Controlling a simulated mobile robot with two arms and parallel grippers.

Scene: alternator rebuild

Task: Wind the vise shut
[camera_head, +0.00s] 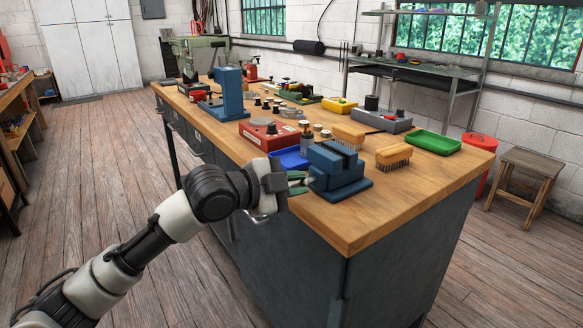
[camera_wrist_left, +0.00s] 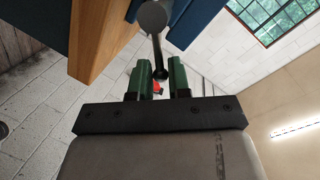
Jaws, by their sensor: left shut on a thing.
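The blue vise (camera_head: 338,172) stands on the near corner of the wooden bench, with a dark slot between its jaws at the top. My left gripper (camera_head: 299,183) is at the vise's left side. In the left wrist view, the vise's handle (camera_wrist_left: 157,52) is a dark rod with a ball end, running down from a round grey screw end (camera_wrist_left: 152,16). The green fingers of my left gripper (camera_wrist_left: 160,80) are on either side of the rod near its ball end, shut on it. Blue vise body (camera_wrist_left: 196,22) shows behind. My right gripper is out of view.
A blue tray (camera_head: 290,158), a red box (camera_head: 268,137) and brushes (camera_head: 393,155) sit near the vise on the bench (camera_head: 400,190). A green tray (camera_head: 433,142) is farther right. A stool (camera_head: 530,165) stands right of the bench. The floor at left is clear.

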